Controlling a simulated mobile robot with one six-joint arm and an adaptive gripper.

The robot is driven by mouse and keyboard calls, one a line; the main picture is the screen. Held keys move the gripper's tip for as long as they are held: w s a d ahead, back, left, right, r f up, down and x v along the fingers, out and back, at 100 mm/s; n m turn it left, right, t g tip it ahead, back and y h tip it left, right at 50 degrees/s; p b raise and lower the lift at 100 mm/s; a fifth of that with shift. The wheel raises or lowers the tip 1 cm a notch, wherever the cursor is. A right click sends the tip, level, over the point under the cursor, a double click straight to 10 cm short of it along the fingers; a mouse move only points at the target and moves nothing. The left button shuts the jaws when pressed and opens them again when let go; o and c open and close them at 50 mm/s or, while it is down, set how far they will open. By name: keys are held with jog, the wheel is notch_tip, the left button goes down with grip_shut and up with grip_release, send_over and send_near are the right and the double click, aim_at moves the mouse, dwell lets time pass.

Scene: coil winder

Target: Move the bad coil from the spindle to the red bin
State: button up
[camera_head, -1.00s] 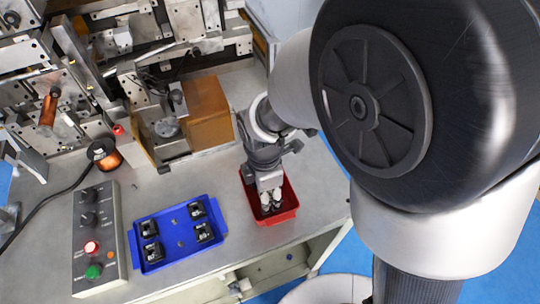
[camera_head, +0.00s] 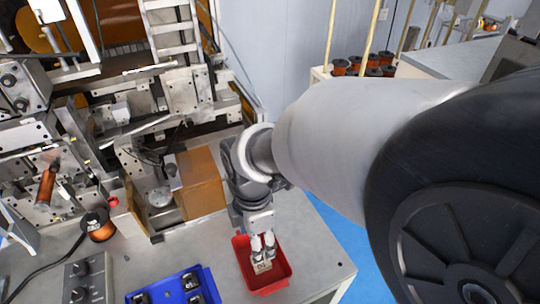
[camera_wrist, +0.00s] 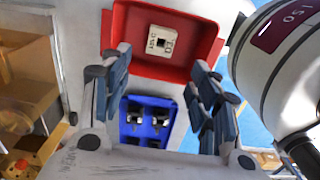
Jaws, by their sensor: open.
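The red bin (camera_head: 283,268) stands on the bench near its front. A pale square block with dark lettering and a dark centre (camera_head: 262,267), apparently the coil, lies inside it. In the wrist view the block (camera_wrist: 161,42) lies on the floor of the red bin (camera_wrist: 120,35), apart from the fingers. My gripper (camera_head: 263,250) is over the bin, pointing down. In the wrist view my gripper (camera_wrist: 160,82) has its fingers spread wide with nothing between them. I cannot make out the spindle clearly among the winder's parts.
A blue tray (camera_head: 172,283) with several black parts lies left of the bin. A control box (camera_head: 88,280), a copper wire spool (camera_head: 101,226) and a brown box (camera_head: 200,180) stand nearby. The winder (camera_head: 110,115) fills the left and back. Bench right of the bin is clear.

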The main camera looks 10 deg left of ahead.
jog(key=s+d+r+m+t, duration=0.1)
jog(key=d+r+m+t, duration=0.1)
jog(key=d+r+m, duration=0.75)
jog(key=s+d+r+m+t, duration=0.2)
jog(key=s+d+r+m, duration=0.1)
jog(key=s+d+m, duration=0.5)
jog(key=d+m, duration=0.3)
jog(key=m, duration=0.3)
jog(key=shift+d+t, duration=0.3)
jog(key=shift+m, duration=0.25)
jog(key=shift+f, duration=0.2)
jog(key=shift+c, duration=0.2)
